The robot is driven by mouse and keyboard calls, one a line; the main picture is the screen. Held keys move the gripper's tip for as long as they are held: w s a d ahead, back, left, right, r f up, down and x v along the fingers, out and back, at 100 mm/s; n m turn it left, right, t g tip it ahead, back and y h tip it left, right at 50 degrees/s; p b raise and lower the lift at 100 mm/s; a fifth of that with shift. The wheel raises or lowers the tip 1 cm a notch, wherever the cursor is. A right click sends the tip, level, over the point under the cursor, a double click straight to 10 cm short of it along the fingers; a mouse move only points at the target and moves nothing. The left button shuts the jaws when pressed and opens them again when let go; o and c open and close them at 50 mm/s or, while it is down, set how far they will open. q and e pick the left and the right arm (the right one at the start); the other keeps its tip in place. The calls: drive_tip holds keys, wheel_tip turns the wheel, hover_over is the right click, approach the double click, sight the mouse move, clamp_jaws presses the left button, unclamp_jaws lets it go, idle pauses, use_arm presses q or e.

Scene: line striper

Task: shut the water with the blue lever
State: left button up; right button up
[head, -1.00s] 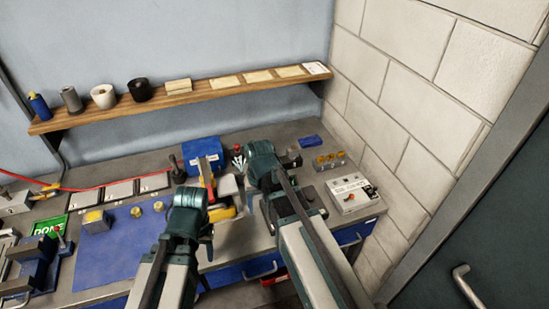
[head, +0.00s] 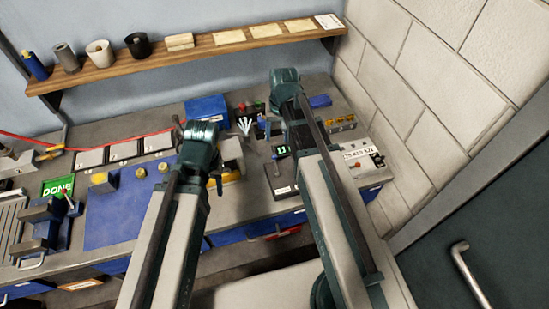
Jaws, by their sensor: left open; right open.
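A small blue upright piece (head: 263,127), possibly the blue lever, stands on the bench just left of my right arm. It is too small to tell for sure, and I cannot tell its position as open or shut. My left gripper (head: 217,182) is open, over the bench beside a yellow-and-grey device (head: 231,165). My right gripper (head: 285,100) reaches to the back of the bench, right of the blue piece; its fingers are mostly hidden by its own wrist. I see nothing held in either gripper.
A blue box (head: 206,108) stands at the back. A grey control box (head: 362,157) is at right, near the brick wall (head: 440,100). A blue mat (head: 120,212) lies at left. A shelf (head: 190,56) runs above.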

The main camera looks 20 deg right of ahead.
sight(274, 155)
drive_tip(key=f+b, duration=0.3)
drive_tip(key=f, duration=0.1)
drive_tip(key=f+b, duration=0.4)
drive_tip(key=a+f+b, duration=0.1)
drive_tip(key=f+b, duration=0.3)
drive_tip(key=shift+w, duration=0.1)
drive_tip(key=shift+c, duration=0.3)
clamp_jaws()
idle(0.9)
